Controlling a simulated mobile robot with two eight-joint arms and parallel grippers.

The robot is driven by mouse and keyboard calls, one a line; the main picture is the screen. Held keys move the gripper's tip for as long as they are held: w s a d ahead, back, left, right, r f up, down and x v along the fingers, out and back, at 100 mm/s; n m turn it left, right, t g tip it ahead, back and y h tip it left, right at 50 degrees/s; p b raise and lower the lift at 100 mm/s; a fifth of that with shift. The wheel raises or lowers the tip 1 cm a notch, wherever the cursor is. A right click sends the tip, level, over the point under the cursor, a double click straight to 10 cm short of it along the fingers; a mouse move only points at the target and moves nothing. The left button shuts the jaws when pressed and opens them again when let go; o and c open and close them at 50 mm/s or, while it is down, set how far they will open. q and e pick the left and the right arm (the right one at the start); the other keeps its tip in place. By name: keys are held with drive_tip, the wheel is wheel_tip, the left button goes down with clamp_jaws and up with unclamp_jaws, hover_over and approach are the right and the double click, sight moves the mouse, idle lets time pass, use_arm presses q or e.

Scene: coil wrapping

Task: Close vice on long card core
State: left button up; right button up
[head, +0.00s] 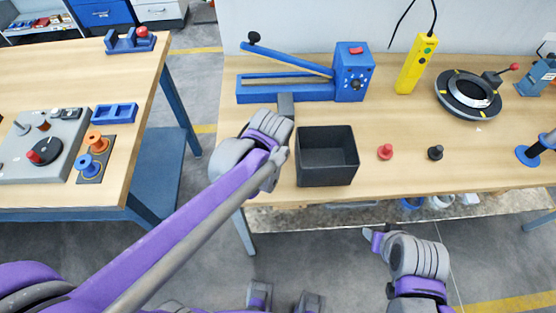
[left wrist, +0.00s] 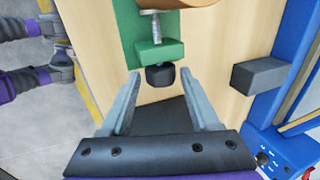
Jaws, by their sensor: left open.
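In the left wrist view a green vice (left wrist: 158,52) stands at the table edge, with a metal screw and a black knob (left wrist: 160,77). A tan-brown piece (left wrist: 178,3), perhaps the long card core, is cut off at the top edge beside the screw. My left gripper (left wrist: 162,82) is open, its fingertips on either side of the black knob, apart from it as far as I see. In the head view my left arm hides the vice and these fingers. My right gripper (head: 373,238) hangs low in front of the table; its jaw opening is unclear.
A black bin (head: 327,178) stands right of my left wrist. A blue sealer (head: 352,78) with a grey block (head: 286,106) is behind it. Red (head: 385,152) and black (head: 435,153) knobs stand to the right, with clear tabletop around them. Another bench (head: 60,85) is at left.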

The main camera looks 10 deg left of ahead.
use_arm(q)
drive_tip(key=shift+f, duration=0.1)
drive_tip(key=shift+s+d+f+t+y, duration=0.1)
drive_tip(key=shift+t+y, duration=0.05)
drive_tip(key=shift+t, duration=0.4)
drive_tip(key=shift+s+d+f+t+y, duration=0.1)
drive_tip(key=shift+t+y, duration=0.05)
drive_tip(key=shift+t, duration=0.4)
drive_tip(key=shift+s+a+r+t+b, duration=0.15)
drive_tip(key=shift+t+b, duration=0.15)
drive_tip(key=shift+t, duration=0.4)
